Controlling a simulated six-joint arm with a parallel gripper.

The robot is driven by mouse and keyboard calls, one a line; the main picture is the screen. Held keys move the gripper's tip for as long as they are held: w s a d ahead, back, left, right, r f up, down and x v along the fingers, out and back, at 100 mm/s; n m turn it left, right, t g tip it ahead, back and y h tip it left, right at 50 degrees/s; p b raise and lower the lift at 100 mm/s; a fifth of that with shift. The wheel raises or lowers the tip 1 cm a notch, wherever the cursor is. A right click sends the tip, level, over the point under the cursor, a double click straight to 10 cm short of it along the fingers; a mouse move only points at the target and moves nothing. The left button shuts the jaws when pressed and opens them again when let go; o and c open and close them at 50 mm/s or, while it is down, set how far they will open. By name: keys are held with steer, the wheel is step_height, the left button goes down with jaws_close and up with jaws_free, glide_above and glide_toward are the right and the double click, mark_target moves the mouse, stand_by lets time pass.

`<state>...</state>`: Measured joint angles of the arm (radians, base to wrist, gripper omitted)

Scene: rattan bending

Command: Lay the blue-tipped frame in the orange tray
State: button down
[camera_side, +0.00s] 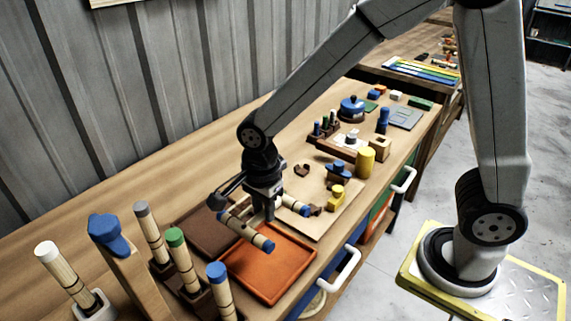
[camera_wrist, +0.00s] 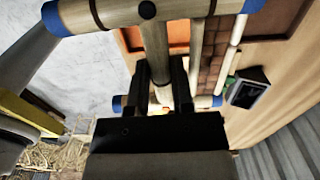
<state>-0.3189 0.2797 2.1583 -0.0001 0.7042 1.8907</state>
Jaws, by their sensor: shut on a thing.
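The blue-tipped frame (camera_side: 245,232) is made of pale rattan rods with blue ends and dark bindings. My gripper (camera_side: 268,213) is shut on its middle rod. In the wrist view the frame (camera_wrist: 205,10) has a long bar across the top, a middle rod between my gripper's fingers (camera_wrist: 160,72), and a second bar partly hidden behind the gripper. The orange tray (camera_side: 268,275) lies on the bench below and to the front of the frame. The frame appears held above the tray's back edge; its exact height is unclear. Part of the tray (camera_wrist: 181,32) shows in the wrist view.
A dark brown tray (camera_side: 200,238) lies left of the orange tray. Rattan bundles with green (camera_side: 181,262), blue (camera_side: 220,290) and white (camera_side: 63,272) caps stand at front left. A pale board (camera_side: 330,222) with blue and yellow blocks lies to the right.

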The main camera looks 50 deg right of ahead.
glide_above(267, 260)
step_height(267, 260, down, 7)
steer(key=shift+r, duration=0.15)
stand_by(0.4)
steer(key=shift+f, duration=3.5)
steer(key=shift+f, duration=0.2)
steer(key=shift+c, duration=2)
jaws_free()
steer(key=shift+r, duration=0.1)
step_height(267, 260, up, 9)
